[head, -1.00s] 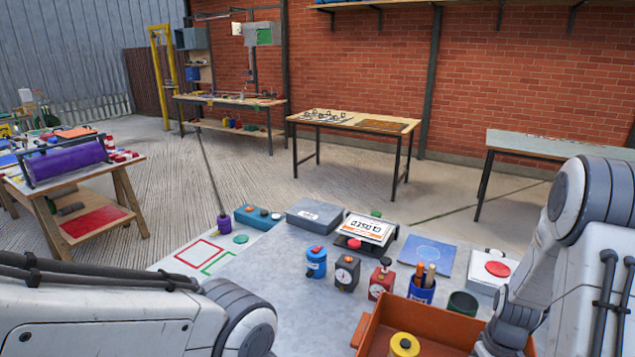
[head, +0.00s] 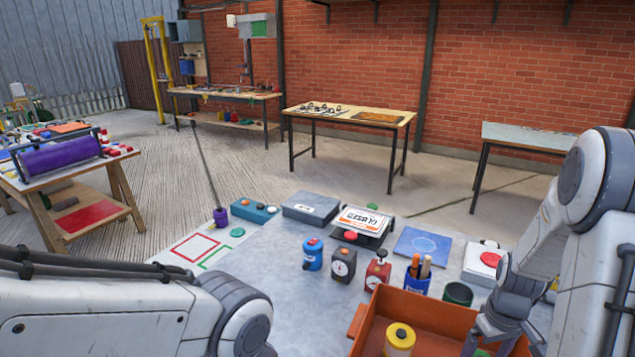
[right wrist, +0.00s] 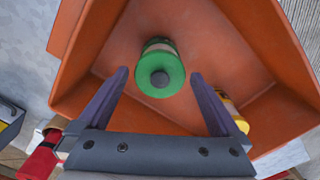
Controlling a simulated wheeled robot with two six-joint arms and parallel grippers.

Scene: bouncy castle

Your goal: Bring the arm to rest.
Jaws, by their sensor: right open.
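My right arm reaches in from the right in the head view, its gripper (head: 480,345) low over an orange tray (head: 357,322). In the right wrist view the right gripper (right wrist: 160,76) is open, its two dark fingers apart. A green-topped cylinder (right wrist: 160,68) stands in the tray, between and just beyond the fingertips in that picture; I cannot tell whether they touch it. My left arm shows at the lower left of the head view, but its gripper is out of the picture.
A yellow spool-like can (head: 400,338) stands in the tray. The worktop left of the tray is clear.

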